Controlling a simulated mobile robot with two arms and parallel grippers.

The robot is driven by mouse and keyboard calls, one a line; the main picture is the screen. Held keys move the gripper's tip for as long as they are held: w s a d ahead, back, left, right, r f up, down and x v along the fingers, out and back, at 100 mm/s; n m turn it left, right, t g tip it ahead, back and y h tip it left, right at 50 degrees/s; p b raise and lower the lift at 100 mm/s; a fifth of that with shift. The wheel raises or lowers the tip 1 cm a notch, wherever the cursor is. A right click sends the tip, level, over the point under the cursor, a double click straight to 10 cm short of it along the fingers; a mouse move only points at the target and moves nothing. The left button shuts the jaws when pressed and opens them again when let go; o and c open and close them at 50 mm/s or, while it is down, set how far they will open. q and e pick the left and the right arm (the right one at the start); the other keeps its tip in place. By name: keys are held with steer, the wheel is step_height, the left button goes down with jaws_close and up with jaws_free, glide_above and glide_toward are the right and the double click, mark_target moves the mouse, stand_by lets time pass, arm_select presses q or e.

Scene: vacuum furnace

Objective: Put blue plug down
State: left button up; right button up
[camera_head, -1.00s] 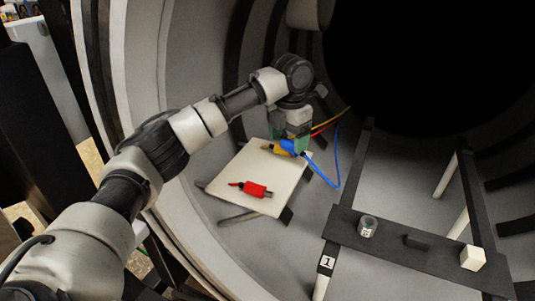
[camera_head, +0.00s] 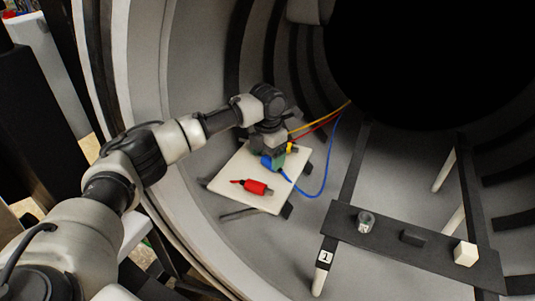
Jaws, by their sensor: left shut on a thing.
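The blue plug (camera_head: 267,162) is in my left gripper (camera_head: 271,155), at the upper middle of the white board (camera_head: 232,178). The gripper points down and is shut on the plug. Whether the plug touches the board I cannot tell. A blue cable runs from the plug to the right and up to the furnace wall. The red plug (camera_head: 257,187) lies on the board in front of the gripper. Part of the yellow plug (camera_head: 292,148) shows behind the gripper; the rest is hidden. My right gripper is not in view.
The curved furnace wall surrounds the board. The board's left part is bare.

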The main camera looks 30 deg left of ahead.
mark_target(268, 157)
arm_select(q)
steer(key=shift+f, duration=0.2)
steer(key=o, duration=0.7)
steer(key=shift+o, duration=1.3)
steer(key=shift+r, duration=0.2)
step_height(268, 157, up, 12)
steer(key=b, duration=0.3)
